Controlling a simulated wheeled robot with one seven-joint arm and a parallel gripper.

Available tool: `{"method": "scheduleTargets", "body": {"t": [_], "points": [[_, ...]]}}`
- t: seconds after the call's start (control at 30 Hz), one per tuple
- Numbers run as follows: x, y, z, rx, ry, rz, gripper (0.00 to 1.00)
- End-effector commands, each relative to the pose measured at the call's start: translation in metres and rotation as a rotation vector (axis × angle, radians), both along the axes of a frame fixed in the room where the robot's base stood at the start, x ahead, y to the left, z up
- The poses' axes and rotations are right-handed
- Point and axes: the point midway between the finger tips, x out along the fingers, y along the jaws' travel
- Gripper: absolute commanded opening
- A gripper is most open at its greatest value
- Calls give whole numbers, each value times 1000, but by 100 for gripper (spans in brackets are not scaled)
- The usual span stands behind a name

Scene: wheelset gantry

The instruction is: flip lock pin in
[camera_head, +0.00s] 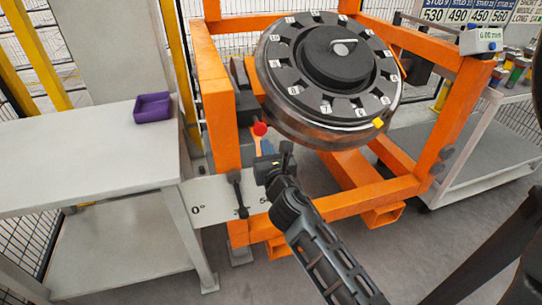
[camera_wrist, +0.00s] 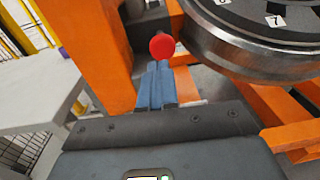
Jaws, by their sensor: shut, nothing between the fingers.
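A red ball knob (camera_head: 260,128) sits at the left side of the orange frame, just below the dark round wheel (camera_head: 330,75). It is the likely lock pin handle; its shaft is hidden. In the wrist view the red knob (camera_wrist: 162,46) appears just beyond my fingertips, near the picture's upper middle. My gripper (camera_head: 263,143) points up toward the knob from below. In the wrist view my gripper (camera_wrist: 158,68) has its blue-grey fingers shut together with nothing between them. I cannot tell whether the tips touch the knob.
The orange frame (camera_head: 218,120) rises close to the left of my gripper. A pale plate (camera_head: 215,190) with a degree marking and a black handle (camera_head: 238,190) is below left. A grey table (camera_head: 80,150) with a purple tray (camera_head: 152,108) stands at left.

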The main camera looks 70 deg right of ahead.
Motion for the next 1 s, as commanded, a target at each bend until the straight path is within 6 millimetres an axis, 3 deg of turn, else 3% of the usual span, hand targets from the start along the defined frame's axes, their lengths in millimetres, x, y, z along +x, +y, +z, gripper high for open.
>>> {"method": "scheduleTargets", "body": {"t": [0.1, 0.3, 0.83, 1.0], "points": [[13, -19, 2, -1, -2, -1, 0], [27, -38, 0, -1, -1, 1, 0], [33, -46, -1, -1, 1, 3, 0], [46, -62, 0, -2, 1, 3, 0]]}}
